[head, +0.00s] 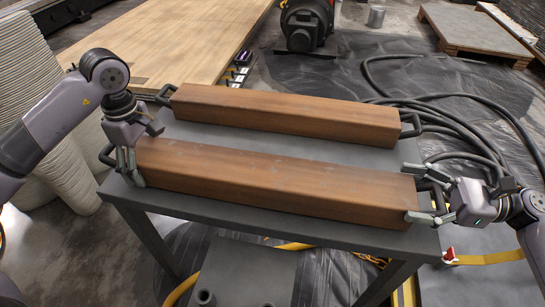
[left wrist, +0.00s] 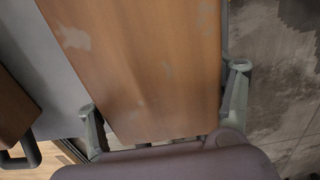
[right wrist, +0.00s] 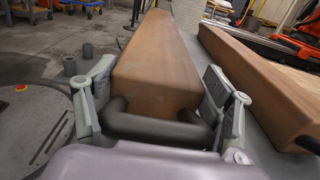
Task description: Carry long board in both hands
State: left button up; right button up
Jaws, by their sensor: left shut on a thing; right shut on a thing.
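The near long brown wooden board (head: 270,180) lies across the grey table (head: 310,145) in the head view, with a dark handle at each end. My left gripper (head: 130,165) is shut on its left end; in the left wrist view its fingers are on both sides of the board (left wrist: 140,60). My right gripper (head: 411,192) is shut on its right end; in the right wrist view its fingers flank the board end (right wrist: 155,75) and dark handle (right wrist: 155,130). The board looks level and on or very close to the tabletop; any gap is hidden.
A second similar board (head: 290,114) lies parallel behind, with clear tabletop between. A large light wooden surface (head: 180,40) is at back left. Black hoses (head: 465,125) lie on the floor at right, a yellow hose (head: 185,288) below the table. A pallet (head: 470,30) stands at back right.

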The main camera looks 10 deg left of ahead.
pick_arm(q)
jog(key=shift+w+d+f+b, duration=0.1)
jog(key=shift+d+f+b, duration=0.3)
jog(key=shift+f, duration=0.1)
pick_arm(e)
jog(key=shift+a+f, duration=0.15)
jog(key=shift+f, duration=0.35)
pick_arm(q)
jog(key=o, duration=1.6)
jog(key=shift+c, duration=0.2)
pick_arm(e)
jog(key=o, duration=1.6)
jog(key=shift+s, duration=0.1)
jog(key=shift+c, duration=0.2)
pick_arm(q)
jog(key=o, duration=0.4)
jog(key=shift+a, duration=0.25)
pick_arm(e)
jog(key=o, duration=0.4)
pick_arm(q)
jog(key=shift+r, duration=0.1)
notch_tip(320, 180, up, 12)
jog(key=shift+f, duration=0.1)
pick_arm(e)
jog(key=shift+d, duration=0.2)
jog(key=d, duration=1.2)
pick_arm(q)
jog(key=shift+s, duration=0.2)
